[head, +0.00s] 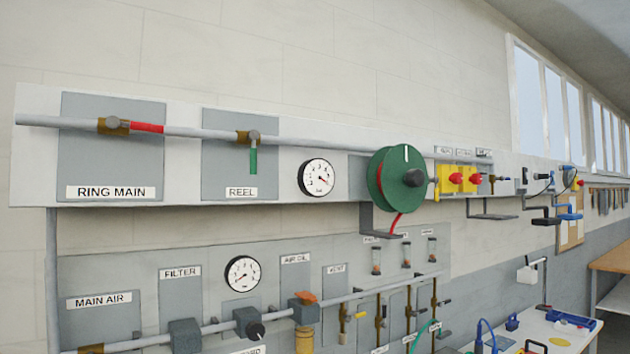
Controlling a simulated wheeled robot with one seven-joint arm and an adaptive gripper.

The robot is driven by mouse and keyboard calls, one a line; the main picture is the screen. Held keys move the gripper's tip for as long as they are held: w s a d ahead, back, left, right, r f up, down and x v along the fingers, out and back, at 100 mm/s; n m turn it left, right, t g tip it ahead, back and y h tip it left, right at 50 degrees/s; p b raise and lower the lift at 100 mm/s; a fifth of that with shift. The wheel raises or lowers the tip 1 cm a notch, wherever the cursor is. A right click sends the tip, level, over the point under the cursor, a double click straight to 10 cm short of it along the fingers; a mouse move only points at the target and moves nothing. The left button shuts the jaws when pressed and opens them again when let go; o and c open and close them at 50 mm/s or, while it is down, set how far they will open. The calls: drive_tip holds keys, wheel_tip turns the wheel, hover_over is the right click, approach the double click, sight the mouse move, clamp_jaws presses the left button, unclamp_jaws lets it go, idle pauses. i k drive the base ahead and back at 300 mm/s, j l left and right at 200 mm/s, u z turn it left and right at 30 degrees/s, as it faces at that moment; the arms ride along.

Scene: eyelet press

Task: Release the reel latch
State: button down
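The green reel (385,168) is mounted on the wall panel right of the middle. It has a dark hub knob (414,178) and a white mark at its upper rim. A red hose (397,222) hangs below it by a grey bracket (382,234). I cannot make out for certain which part is the reel latch. The plate labelled REEL (241,193), to the left, carries a brass valve whose green handle (253,161) points down. My gripper is not in view.
The RING MAIN valve has a red handle (147,128) lying along the pipe. Gauges (316,177) and a lower panel of valves surround the reel. Yellow boxes with red buttons (467,179) sit to its right. A white table (545,331) with tools stands at lower right.

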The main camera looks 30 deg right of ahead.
sight(435, 180)
drive_tip(key=z, duration=1.7)
